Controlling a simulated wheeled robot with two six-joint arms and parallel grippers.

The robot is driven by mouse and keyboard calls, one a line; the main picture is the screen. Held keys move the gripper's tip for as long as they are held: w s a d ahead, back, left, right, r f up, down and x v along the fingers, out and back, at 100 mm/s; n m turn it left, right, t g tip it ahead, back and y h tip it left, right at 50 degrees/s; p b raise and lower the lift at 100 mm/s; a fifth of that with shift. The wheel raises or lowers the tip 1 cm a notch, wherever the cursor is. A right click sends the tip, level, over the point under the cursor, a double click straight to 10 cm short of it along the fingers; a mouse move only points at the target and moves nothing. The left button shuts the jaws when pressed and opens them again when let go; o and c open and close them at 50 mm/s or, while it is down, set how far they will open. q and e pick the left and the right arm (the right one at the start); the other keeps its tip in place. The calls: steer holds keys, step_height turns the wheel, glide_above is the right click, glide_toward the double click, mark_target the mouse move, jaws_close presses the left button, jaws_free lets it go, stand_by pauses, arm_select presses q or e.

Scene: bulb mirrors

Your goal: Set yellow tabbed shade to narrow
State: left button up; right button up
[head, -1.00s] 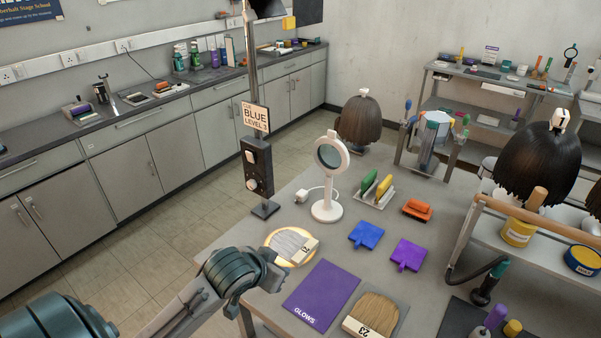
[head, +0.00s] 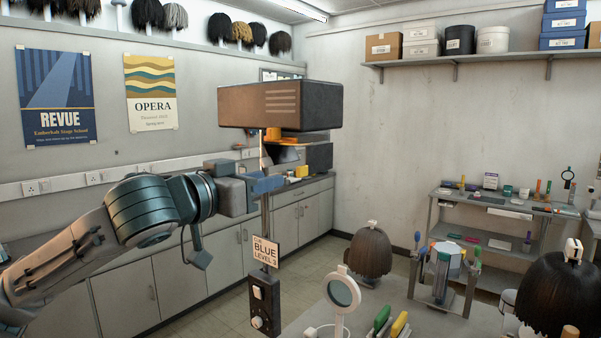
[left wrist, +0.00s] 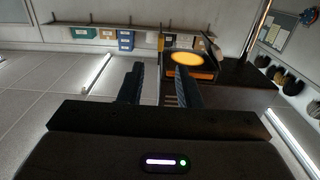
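A box-shaped lamp (head: 280,105) stands on a pole, with dark flaps hanging on its right (head: 318,157). A yellow tab (head: 301,171) shows at the lower edge of these flaps. An orange part (head: 272,134) shows under the box. In the left wrist view the lamp's round face (left wrist: 187,58) glows orange, with a narrow yellow strip (left wrist: 160,43) at its left; I cannot tell whether this is the tab. My left gripper (head: 268,184) is below the lamp, just left of the yellow tab. My right gripper is out of view.
The pole carries a "BLUE LEVEL 3" sign (head: 265,252) and a knob box (head: 263,303) below the left gripper. A white round magnifier (head: 342,292) and wigs (head: 369,252) stand lower right. Free air lies right of the lamp.

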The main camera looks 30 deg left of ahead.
mark_target(298, 170)
arm_select(q)
steer(key=w+p, duration=0.5)
steer(key=shift+d+r, duration=0.15)
steer(key=w+p, duration=0.2)
steer(key=w, duration=0.2)
steer(key=shift+d+p, duration=0.15)
steer(key=shift+p, duration=0.2)
steer(key=shift+w+d+f+p, duration=0.15)
steer(key=shift+w+p, duration=0.3)
steer(key=shift+w, duration=0.55)
jaws_close()
